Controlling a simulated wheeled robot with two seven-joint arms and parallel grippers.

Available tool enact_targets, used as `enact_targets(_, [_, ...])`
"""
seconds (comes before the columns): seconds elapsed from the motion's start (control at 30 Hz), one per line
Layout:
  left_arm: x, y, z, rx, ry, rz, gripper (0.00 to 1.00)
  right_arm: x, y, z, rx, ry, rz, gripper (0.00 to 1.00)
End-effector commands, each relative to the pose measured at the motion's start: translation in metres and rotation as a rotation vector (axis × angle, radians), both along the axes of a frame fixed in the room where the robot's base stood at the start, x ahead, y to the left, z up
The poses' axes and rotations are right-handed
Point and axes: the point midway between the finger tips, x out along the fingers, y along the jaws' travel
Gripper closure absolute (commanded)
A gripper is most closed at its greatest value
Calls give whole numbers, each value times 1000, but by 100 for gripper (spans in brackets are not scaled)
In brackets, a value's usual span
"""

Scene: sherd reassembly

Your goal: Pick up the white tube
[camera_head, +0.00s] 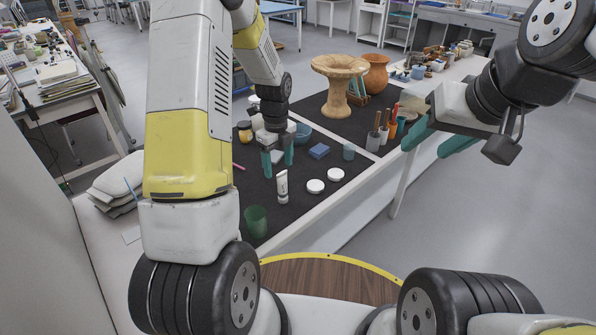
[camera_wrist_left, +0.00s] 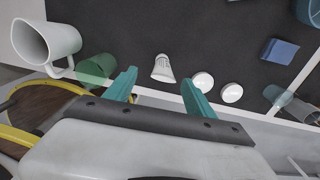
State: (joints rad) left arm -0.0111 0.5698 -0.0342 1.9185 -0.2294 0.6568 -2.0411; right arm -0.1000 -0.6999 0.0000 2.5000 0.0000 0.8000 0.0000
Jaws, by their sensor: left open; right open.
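The white tube (camera_head: 282,187) with printing on it is on the dark mat (camera_head: 240,190), near the front edge of the table. My left gripper (camera_head: 278,164) is open and empty, above the mat and just behind the tube in the head view. In the left wrist view the tube (camera_wrist_left: 163,68) shows between the two teal fingers of the left gripper (camera_wrist_left: 160,92), apart from both. My right gripper (camera_head: 437,140) is open and empty, out past the table's right edge.
Two white round lids (camera_head: 315,186) lie right of the tube. A green cup (camera_head: 256,221) stands in front, and a white mug (camera_wrist_left: 45,45) shows in the left wrist view. A blue block (camera_head: 318,151), a clear cup (camera_head: 348,151) and a tan stand (camera_head: 340,80) are farther back.

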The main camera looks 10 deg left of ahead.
Motion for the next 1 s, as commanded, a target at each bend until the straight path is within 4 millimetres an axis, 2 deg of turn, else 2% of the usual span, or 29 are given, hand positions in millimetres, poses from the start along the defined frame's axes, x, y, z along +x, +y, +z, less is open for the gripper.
enact_targets(0.37, [1,-2,-40,3,9,-32,37,0,0,0,0,0,0,50])
enact_targets(0.63, [2,-7,-78,2,10,-30,37,0,0,0,0,0,0,50])
enact_targets(0.93, [2,-7,-84,3,7,-29,37,0,0,0,0,0,0,50])
enact_targets(0.97, [2,-7,-84,3,7,-29,39,0,0,0,0,0,0,50])
enact_targets(1.0, [2,-7,-84,3,7,-28,46,0,0,0,0,0,0,50])
